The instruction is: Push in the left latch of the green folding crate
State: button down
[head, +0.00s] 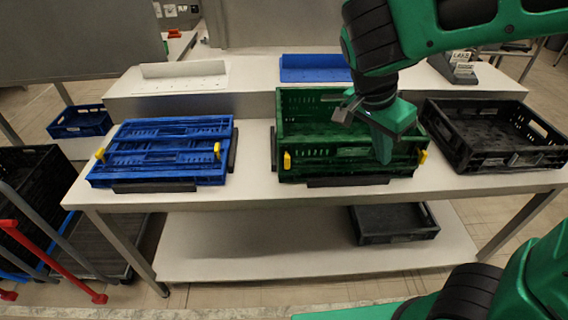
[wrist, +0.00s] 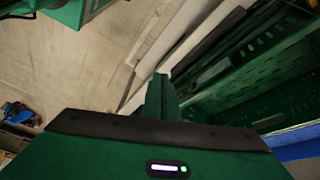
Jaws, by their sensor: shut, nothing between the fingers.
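The green folding crate (head: 297,105) stands on the table in the middle of the head view, with its back wall raised. Its left latch (head: 287,160) is a yellow tab at the front left corner. A matching yellow right latch (head: 422,156) is at the front right corner. My gripper (head: 384,158) is shut and empty, pointing down in front of the crate's right half, well to the right of the left latch.
A flat blue folding crate (head: 160,160) with yellow latches lies to the left, with a gap between. A black crate (head: 490,165) stands close on the right. Dark bars (head: 348,182) edge the green crate's place. A white tray (head: 180,77) and a blue tray (head: 315,68) are behind.

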aim_at(287, 157)
jog(key=s+a+m+t, duration=0.2)
jog(key=a, duration=1)
jog(key=s+a+m+t, duration=0.2)
jog(key=a, duration=1.1)
jog(key=w+d+f, duration=0.4)
jog(key=w+f, duration=0.3)
jog(key=w, duration=0.1)
jog(key=shift+w+d+h, duration=0.2)
jog(key=shift+w+h, duration=0.1)
jog(key=shift+w, duration=0.05)
jog(key=shift+w+d+r, duration=0.1)
jog(key=shift+w, duration=1.3)
